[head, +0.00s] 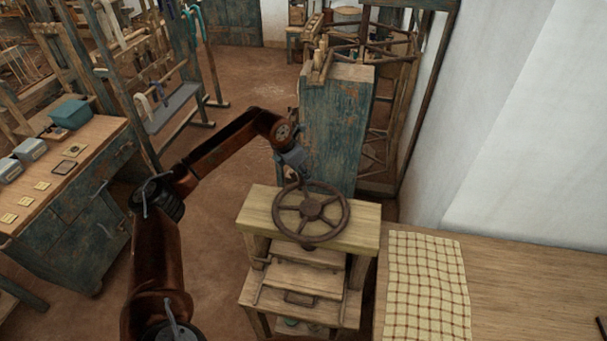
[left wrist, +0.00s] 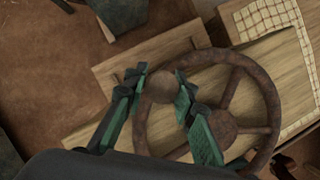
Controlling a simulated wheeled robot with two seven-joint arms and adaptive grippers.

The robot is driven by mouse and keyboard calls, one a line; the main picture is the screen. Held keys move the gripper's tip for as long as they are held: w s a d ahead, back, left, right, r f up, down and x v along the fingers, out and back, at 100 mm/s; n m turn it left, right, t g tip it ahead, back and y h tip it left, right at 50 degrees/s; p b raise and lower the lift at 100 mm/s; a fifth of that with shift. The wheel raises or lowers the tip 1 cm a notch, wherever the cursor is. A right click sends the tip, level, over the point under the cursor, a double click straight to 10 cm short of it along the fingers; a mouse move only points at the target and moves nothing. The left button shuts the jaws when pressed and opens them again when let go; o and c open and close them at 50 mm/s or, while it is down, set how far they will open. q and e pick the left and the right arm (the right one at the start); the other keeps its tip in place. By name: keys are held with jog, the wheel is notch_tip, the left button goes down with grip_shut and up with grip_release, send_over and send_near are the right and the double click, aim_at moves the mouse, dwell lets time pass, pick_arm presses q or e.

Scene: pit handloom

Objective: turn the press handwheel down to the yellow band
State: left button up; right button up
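The press handwheel (head: 311,212) is a brown rimmed wheel with spokes and a hub, lying flat above the top beam of a pale wooden press (head: 360,232). In the left wrist view the handwheel (left wrist: 228,54) fills the middle, with a round knob (left wrist: 160,87) on its rim. My left gripper (head: 298,178) is at the wheel's far left rim. In the left wrist view the green fingers of my left gripper (left wrist: 161,82) stand apart on either side of the knob; firm contact does not show. I see no yellow band. My right gripper is out of view.
A blue worn cabinet (head: 335,130) stands close behind the press. A table with a checked cloth (head: 427,285) is at its right, beside a white wall (head: 500,110). A workbench (head: 75,165) with small boxes and cards is at the left. Bare floor (head: 225,255) lies left of the press.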

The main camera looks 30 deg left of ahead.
pick_arm(q)
jog(key=o, duration=0.4)
jog(key=shift+o, duration=0.2)
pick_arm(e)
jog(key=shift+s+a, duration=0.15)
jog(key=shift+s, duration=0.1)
pick_arm(q)
jog(key=v, duration=1.2)
